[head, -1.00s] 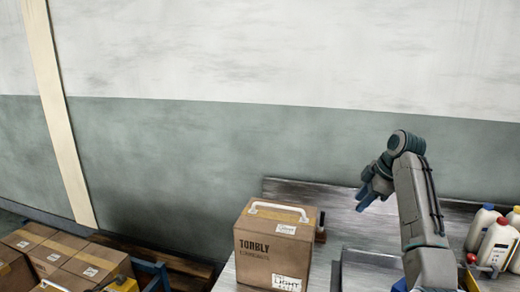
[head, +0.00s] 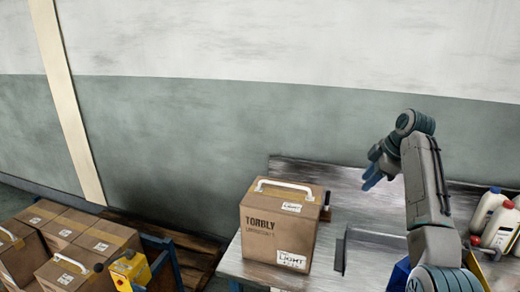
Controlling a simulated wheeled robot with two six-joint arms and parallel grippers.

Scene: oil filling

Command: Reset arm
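My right arm comes up from the lower right in the head view and bends at the top. My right gripper (head: 371,178) hangs at its end, above the grey workbench (head: 348,192), to the right of and above a cardboard box. Its blue fingers show from the side, and I see nothing held. Whether they are parted is too small to tell. My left gripper is not in view.
The cardboard box (head: 275,232) with a white handle stands on the bench. White bottles (head: 487,208) stand at the right. More boxes (head: 62,233) and a yellow device (head: 130,271) are at the lower left.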

